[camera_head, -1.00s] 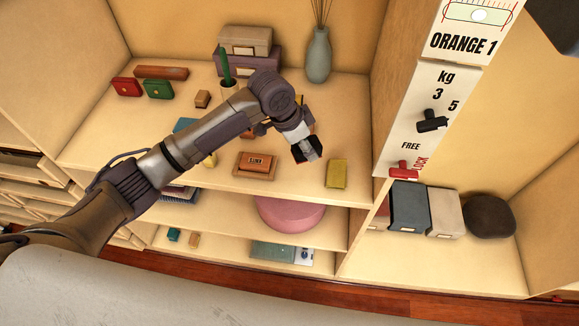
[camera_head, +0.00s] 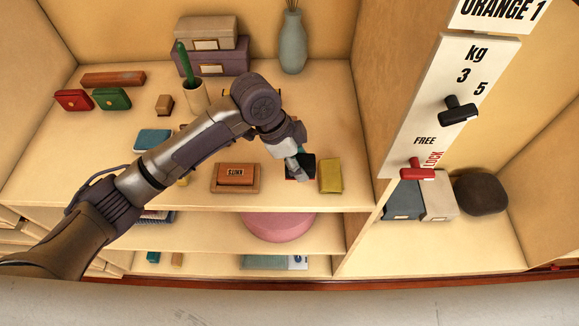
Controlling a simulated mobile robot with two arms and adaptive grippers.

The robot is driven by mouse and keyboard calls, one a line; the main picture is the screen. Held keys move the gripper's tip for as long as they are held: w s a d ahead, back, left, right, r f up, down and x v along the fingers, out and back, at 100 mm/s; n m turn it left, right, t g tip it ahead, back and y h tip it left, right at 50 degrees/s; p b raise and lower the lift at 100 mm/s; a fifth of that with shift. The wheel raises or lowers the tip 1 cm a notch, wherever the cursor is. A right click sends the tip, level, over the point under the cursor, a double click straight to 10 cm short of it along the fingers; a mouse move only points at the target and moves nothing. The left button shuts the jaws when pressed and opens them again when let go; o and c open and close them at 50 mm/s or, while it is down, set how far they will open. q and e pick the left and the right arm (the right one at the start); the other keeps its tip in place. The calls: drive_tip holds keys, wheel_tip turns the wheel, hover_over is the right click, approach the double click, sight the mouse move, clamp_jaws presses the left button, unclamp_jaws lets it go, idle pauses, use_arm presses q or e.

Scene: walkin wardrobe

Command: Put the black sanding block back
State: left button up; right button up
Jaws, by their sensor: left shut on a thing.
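My left gripper (camera_head: 298,171) is at the front of the shelf top. It is shut on the black sanding block (camera_head: 308,164), which is partly hidden by the fingers. The block is low, at or just above the shelf surface; I cannot tell if it touches. It is between the tray with the orange block and a yellow block (camera_head: 330,176), close beside the yellow one. My right gripper is not in view.
An orange block (camera_head: 236,174) lies in a wooden tray (camera_head: 220,187) to the left. A pen cup (camera_head: 196,98), stacked boxes (camera_head: 208,62) and a vase (camera_head: 292,42) stand behind. A panel with levers (camera_head: 440,110) rises at right. The shelf's front edge is near.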

sight(290, 173)
use_arm(q)
drive_tip(key=shift+w+a+f, duration=0.25)
drive_tip(key=shift+a+f, duration=0.05)
drive_tip(key=shift+a, duration=0.15)
drive_tip(key=shift+w+a+f, duration=0.25)
drive_tip(key=shift+a+f, duration=0.05)
drive_tip(key=shift+a, duration=0.15)
drive_tip(key=shift+a+f, duration=0.15)
drive_tip(key=shift+f, duration=0.1)
wheel_tip(290, 173, down, 3)
drive_tip(key=shift+f+p, duration=0.1)
drive_tip(key=shift+p, duration=0.7)
drive_tip(key=shift+f, duration=0.25)
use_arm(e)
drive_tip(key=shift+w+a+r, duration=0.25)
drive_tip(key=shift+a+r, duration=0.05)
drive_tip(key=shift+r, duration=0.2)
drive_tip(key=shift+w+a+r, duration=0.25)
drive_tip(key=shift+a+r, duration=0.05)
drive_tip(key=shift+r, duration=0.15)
use_arm(q)
drive_tip(key=shift+f, duration=0.2)
drive_tip(key=o, duration=1.1)
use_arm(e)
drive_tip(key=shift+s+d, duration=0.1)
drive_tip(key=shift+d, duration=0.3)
